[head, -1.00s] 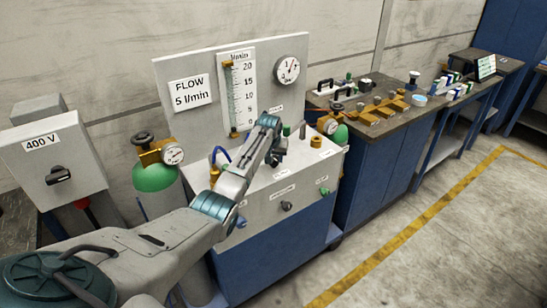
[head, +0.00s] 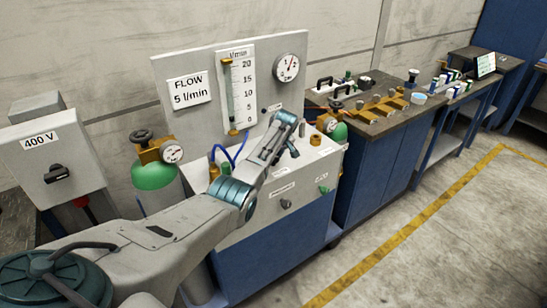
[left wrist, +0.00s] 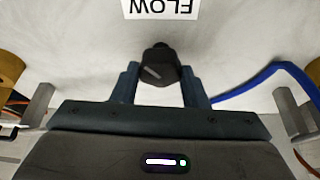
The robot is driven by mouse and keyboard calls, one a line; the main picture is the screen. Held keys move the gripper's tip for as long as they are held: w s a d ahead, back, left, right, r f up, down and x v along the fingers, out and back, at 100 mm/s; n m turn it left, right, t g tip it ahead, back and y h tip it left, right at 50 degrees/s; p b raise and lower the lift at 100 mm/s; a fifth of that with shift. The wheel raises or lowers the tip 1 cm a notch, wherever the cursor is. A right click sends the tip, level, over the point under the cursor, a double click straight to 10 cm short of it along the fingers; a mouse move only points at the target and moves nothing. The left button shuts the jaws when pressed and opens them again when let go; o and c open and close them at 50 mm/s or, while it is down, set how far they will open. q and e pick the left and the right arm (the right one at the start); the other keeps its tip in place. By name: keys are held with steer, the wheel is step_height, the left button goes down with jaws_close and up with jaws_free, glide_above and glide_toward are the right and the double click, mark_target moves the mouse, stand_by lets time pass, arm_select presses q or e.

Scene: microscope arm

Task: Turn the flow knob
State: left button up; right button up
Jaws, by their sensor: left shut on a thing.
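The black flow knob (left wrist: 158,66) has a pale pointer line on its face, lying aslant in the left wrist view. A white label (left wrist: 161,8) reading FLOW, upside down, is beyond it. My left gripper (left wrist: 159,80) is shut on the knob, one finger on each side. In the head view my left arm reaches over the gas bench (head: 312,162) and hides the knob and most of the gripper. The flowmeter (head: 239,92) stands on the panel beside a sign (head: 190,90) reading FLOW 5 l/min. Its float level is too small to tell. My right gripper is out of view.
A blue hose (left wrist: 262,78) runs close to the right finger. A round gauge (head: 288,67) is on the panel. A green cylinder (head: 153,175) with a brass regulator stands left of the bench. Brass parts (head: 385,106) lie on the workbench to the right. The floor at right is clear.

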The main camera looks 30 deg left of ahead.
arm_select(q)
steer(key=n+g+b, duration=0.1)
steer(key=n+b, duration=0.2)
steer(key=shift+w+f, duration=0.1)
steer(key=shift+f, duration=0.05)
steer(key=shift+n+g+b, duration=0.3)
steer(key=shift+n, duration=0.2)
steer(key=o, duration=1)
steer(key=shift+d+r, duration=0.1)
steer(key=shift+r, duration=0.1)
steer(key=b+v, duration=0.2)
steer(key=v, duration=0.8)
steer(key=shift+d+r, duration=0.25)
steer(key=shift+d, duration=0.05)
